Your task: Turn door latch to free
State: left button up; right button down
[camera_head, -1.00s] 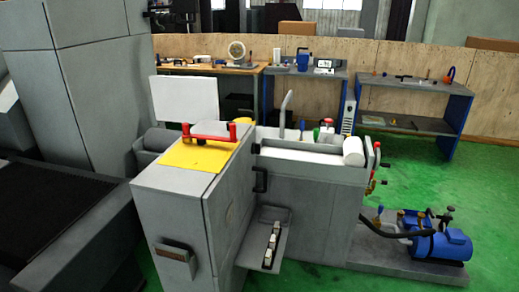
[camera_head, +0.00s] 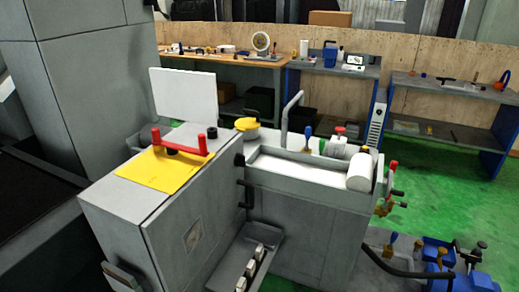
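Neither of my grippers is in view. A grey machine cabinet (camera_head: 165,232) stands in the foreground. A dark upright handle (camera_head: 246,195) is on its side, near the inner corner beside the trough section. A smaller dark fitting (camera_head: 239,160) sits above it. I cannot tell which of these, if either, is the door latch, or how it is turned. A red bar handle (camera_head: 180,148) stands on the yellow plate (camera_head: 160,170) on the cabinet top.
A tray (camera_head: 262,240) with several white blocks juts from the cabinet's front. A trough (camera_head: 305,168) with a white cylinder (camera_head: 360,172) is at the right. A blue pump (camera_head: 440,255) stands on the floor at lower right. Green floor (camera_head: 430,210) is open beyond.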

aim_at(239, 160)
jog(key=i+l, duration=0.2)
jog(key=l, duration=0.2)
jog(key=i+l+u, duration=0.15)
jog(key=l, duration=0.25)
jog(key=i+l, duration=0.15)
jog(key=l, duration=0.25)
jog(key=i+l+u, duration=0.15)
jog(key=l, duration=0.25)
jog(key=i+l, duration=0.15)
jog(key=l, duration=0.3)
jog(key=i+l+u, duration=0.15)
jog(key=l, duration=0.25)
jog(key=i+l, duration=0.1)
jog(key=l, duration=0.35)
jog(key=i+l+u, duration=0.15)
jog(key=l, duration=0.3)
